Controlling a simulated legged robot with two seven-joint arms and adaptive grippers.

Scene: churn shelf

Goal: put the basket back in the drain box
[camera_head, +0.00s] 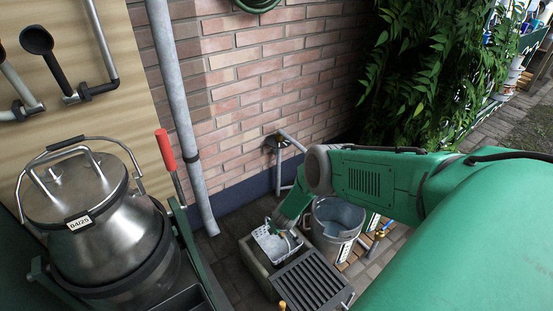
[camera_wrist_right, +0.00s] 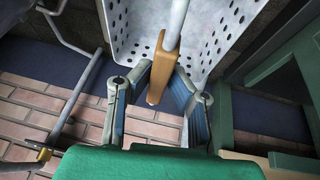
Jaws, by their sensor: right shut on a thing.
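The white perforated basket (camera_head: 268,246) is at the mouth of the grey drain box (camera_head: 246,258) in the head view. I cannot tell whether it rests inside or hangs just above. In the right wrist view the basket (camera_wrist_right: 130,28) shows its holed walls and a rod with a brown grip (camera_wrist_right: 158,72). My right gripper (camera_wrist_right: 163,68) is shut on that grip, one finger on each side. In the head view my right gripper (camera_head: 276,226) hides part of the basket. My left gripper is not in view.
A dark slotted grate (camera_head: 312,283) lies right beside the basket. A grey bucket (camera_head: 335,225) stands close behind my right gripper. A steel churn (camera_head: 95,225) with a red-handled lever (camera_head: 165,150) is at left. The brick wall (camera_head: 265,80) and a pipe (camera_head: 180,110) are behind.

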